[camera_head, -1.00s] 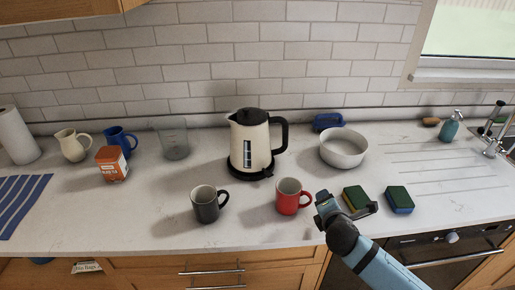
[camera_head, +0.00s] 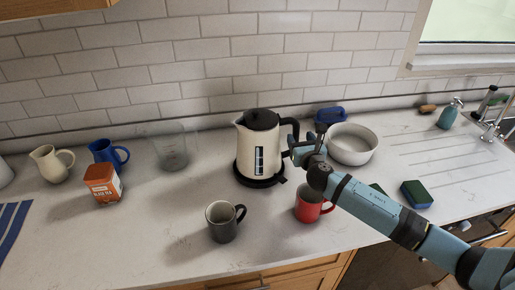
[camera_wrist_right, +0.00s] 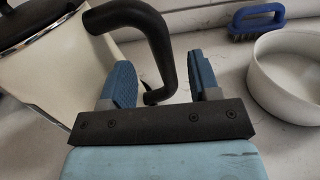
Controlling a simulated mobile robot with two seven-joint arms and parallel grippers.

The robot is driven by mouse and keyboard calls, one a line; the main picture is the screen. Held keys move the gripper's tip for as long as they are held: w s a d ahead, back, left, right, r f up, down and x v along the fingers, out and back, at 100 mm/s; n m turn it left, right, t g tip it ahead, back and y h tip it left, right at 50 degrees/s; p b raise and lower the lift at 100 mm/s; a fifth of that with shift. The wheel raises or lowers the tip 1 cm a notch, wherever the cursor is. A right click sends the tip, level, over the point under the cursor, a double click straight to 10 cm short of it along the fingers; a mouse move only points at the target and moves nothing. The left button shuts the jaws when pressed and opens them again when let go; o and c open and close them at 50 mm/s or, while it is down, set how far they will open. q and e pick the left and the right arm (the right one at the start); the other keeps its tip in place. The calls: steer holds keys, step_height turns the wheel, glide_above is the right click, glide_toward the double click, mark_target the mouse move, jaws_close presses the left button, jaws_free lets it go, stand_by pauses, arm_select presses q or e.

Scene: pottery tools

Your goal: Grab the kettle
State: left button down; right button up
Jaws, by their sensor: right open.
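The cream kettle (camera_head: 257,148) with a black lid and black handle stands on its dark base (camera_head: 258,179) on the counter, its handle on the right side. My right gripper (camera_head: 305,146) is open beside the kettle's handle. In the right wrist view, the kettle's body (camera_wrist_right: 62,62) is at the upper left. Its black handle (camera_wrist_right: 158,45) curves down so that its lower end shows between the two blue fingers of my right gripper (camera_wrist_right: 162,82). My left gripper is not in view.
A red mug (camera_head: 308,208) stands below my right arm, and a dark grey mug (camera_head: 223,222) stands in front of the kettle. A white bowl (camera_head: 352,146) and a blue brush (camera_head: 330,115) are right of the handle. A clear measuring jug (camera_head: 172,148) stands left.

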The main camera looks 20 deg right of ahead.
mark_target(297, 133)
steer(key=shift+w+d+r, duration=0.1)
steer(key=shift+w+d, duration=0.3)
steer(key=shift+w, duration=0.3)
steer(key=x, duration=0.5)
steer(key=shift+w+a+f+p, duration=0.1)
steer(key=shift+w+f+p, duration=0.1)
steer(key=shift+p, duration=0.2)
steer(key=shift+s, duration=0.1)
jaws_close()
steer(key=shift+r, duration=0.15)
